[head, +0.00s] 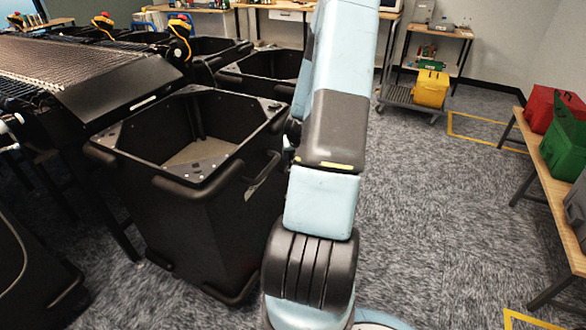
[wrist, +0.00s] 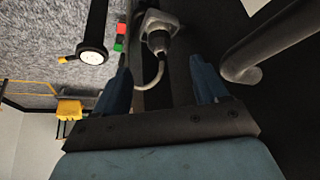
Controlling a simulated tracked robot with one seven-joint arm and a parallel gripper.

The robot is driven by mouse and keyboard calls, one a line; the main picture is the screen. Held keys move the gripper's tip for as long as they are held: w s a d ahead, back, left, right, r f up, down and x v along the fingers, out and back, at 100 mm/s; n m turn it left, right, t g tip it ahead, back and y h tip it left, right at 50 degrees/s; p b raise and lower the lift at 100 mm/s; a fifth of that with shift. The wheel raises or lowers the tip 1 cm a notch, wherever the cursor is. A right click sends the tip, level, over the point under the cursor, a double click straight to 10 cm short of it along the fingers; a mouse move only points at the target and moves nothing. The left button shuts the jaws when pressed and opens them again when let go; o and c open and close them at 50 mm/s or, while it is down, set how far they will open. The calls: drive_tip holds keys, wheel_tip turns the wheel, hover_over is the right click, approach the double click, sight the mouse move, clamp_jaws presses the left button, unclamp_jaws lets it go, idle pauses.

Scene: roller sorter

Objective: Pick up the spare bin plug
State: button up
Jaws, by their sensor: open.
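Just beyond the fingertips is a grey connector (wrist: 158,40) with a square flange and a pale cable (wrist: 152,78) that curves down between the fingers. It looks like the bin plug, but I cannot tell whether it is seated in a socket. The fingers stand on either side of its line and do not visibly touch it. In the head view my arm hides the gripper, and I cannot make out the plug there.
A black bin (head: 210,215) stands left of my arm, with a side handle (head: 262,170). A thick black bar (wrist: 240,62) lies close to the right finger in the wrist view. A black cylinder with a pale face (wrist: 91,55) is at left. Carpet (head: 440,210) to the right is clear.

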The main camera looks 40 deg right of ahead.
drive_tip(key=shift+x, duration=5.05)
drive_tip(key=c, duration=1.3)
